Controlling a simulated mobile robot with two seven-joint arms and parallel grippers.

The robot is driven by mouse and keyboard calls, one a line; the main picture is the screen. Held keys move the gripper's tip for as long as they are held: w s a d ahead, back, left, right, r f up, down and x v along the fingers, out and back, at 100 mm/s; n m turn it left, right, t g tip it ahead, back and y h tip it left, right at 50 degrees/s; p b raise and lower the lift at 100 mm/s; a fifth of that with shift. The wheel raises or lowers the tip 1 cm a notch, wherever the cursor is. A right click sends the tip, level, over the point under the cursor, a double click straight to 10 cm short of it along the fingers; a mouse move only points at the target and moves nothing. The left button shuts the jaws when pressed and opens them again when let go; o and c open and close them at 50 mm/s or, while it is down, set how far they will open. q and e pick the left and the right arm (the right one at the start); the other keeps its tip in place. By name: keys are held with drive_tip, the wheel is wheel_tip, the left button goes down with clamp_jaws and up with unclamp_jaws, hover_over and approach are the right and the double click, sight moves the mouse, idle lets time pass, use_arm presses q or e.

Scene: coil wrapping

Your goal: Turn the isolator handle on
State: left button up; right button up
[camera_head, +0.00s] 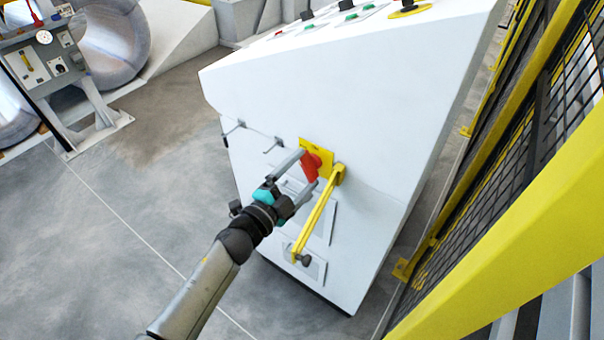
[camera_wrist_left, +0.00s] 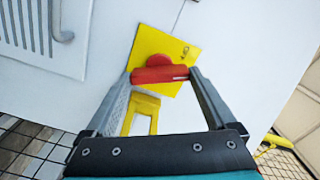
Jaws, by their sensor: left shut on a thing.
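The red isolator handle (camera_head: 311,163) sits on a yellow plate (camera_head: 324,150) on the side of the white cabinet (camera_head: 350,100). In the left wrist view the red handle (camera_wrist_left: 160,74) lies across between the two fingers, in front of the yellow plate (camera_wrist_left: 183,45). My left gripper (camera_head: 308,170) is shut on the handle, one finger at each end of it. The fingers hide part of the plate. My right gripper is in neither view.
A yellow bar (camera_head: 318,215) sticks out from the cabinet just right of and below the handle. Small hooks (camera_head: 272,145) stand out to the left. A yellow-framed mesh fence (camera_head: 500,150) runs close along the right. Open floor (camera_head: 130,220) lies to the left.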

use_arm(q)
drive_tip(key=m+b, duration=0.1)
drive_tip(key=m, duration=0.4)
drive_tip(key=shift+f, duration=0.1)
drive_tip(key=shift+m, duration=0.4)
drive_tip(key=o, duration=1.1)
drive_tip(key=shift+c, duration=0.2)
drive_tip(key=v, duration=1.5)
drive_tip(key=shift+s, duration=0.15)
drive_tip(key=shift+a, duration=0.1)
